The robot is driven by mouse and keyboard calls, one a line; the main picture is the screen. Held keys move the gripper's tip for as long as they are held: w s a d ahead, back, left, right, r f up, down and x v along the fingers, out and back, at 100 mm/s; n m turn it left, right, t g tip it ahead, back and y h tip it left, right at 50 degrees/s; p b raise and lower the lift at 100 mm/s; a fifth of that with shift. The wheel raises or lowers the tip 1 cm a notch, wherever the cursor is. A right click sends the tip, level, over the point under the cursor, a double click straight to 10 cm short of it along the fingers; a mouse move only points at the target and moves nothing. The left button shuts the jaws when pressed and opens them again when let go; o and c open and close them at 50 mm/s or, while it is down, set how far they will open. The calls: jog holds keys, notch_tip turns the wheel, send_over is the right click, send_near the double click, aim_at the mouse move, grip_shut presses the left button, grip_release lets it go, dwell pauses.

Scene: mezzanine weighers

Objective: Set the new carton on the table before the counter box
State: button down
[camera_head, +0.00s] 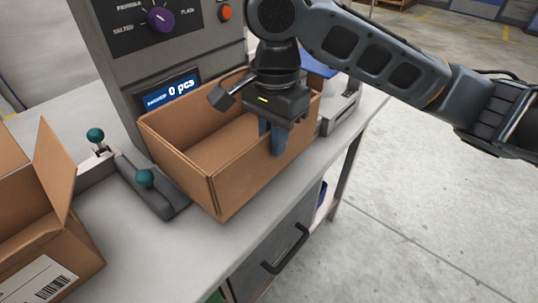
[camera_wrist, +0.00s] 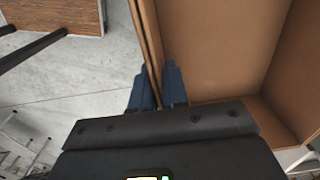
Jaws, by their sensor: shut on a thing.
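An open, empty brown carton (camera_head: 195,165) is on or just over the grey table (camera_head: 150,255), right in front of the grey counter box (camera_head: 120,60). The counter box's blue display reads "0 pcs". My gripper (camera_head: 271,138) is shut on the carton's right wall, one finger inside and one outside. In the wrist view my gripper (camera_wrist: 158,88) pinches the wall of the carton (camera_wrist: 215,45), whose bare inside shows. Whether the carton's bottom touches the table I cannot tell.
Another open carton (camera_head: 60,255) with a barcode label stands at the left. A grey device (camera_head: 342,108) stands behind at the right. The table's front edge is close, with a drawer handle (camera_head: 285,248) below.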

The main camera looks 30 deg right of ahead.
aim_at(273, 180)
jog(key=shift+f, duration=1.95)
jog(key=shift+f, duration=0.2)
jog(key=c, duration=1.1)
grip_release()
jog(key=shift+c, duration=0.2)
jog(key=shift+r, duration=0.2)
notch_tip(273, 180, up, 12)
jog(key=shift+p, duration=0.6)
jog(key=shift+a, duration=0.1)
